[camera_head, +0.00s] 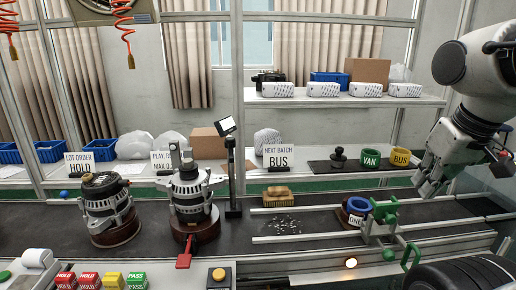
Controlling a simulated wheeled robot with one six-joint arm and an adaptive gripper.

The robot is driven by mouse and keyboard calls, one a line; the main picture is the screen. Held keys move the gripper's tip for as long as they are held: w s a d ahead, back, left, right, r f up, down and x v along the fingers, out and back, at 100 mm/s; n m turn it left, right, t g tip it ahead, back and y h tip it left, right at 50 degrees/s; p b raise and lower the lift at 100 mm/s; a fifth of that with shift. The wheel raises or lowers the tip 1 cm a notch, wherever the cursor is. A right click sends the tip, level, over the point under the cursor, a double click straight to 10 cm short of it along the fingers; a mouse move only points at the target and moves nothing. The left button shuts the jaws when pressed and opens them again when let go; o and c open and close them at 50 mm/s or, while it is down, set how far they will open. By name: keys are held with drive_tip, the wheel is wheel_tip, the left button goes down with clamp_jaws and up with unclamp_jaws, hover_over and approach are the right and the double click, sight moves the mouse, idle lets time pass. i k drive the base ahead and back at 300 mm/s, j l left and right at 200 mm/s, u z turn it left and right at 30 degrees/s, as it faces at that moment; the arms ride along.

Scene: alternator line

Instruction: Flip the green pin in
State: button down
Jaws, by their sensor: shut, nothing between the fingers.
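A green hinged fitting (384,214) stands at the front rail of the conveyor on the right, with round green ends. A green loop handle (411,257) and a green knob (389,255) sit lower down on the same rail. I cannot tell which of these green parts is the pin, or whether it is in. A blue ring (358,206) sits behind the fitting on a dark round base marked "ONE". My gripper (424,191) is shut and empty, above and to the right of the green fitting, apart from it.
Two alternators (108,208) stand on round bases at the left and centre of the belt. A wooden brush (278,197) and small metal bits lie on the belt. Green VAN (370,159) and yellow BUS rings stand behind. A black tyre (464,275) fills the lower right corner.

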sight(388, 256)
drive_tip(key=z, duration=0.65)
drive_tip(key=k+j, duration=0.4)
drive_tip(key=j, duration=0.15)
drive_tip(key=k+j, duration=0.4)
drive_tip(key=j, duration=0.1)
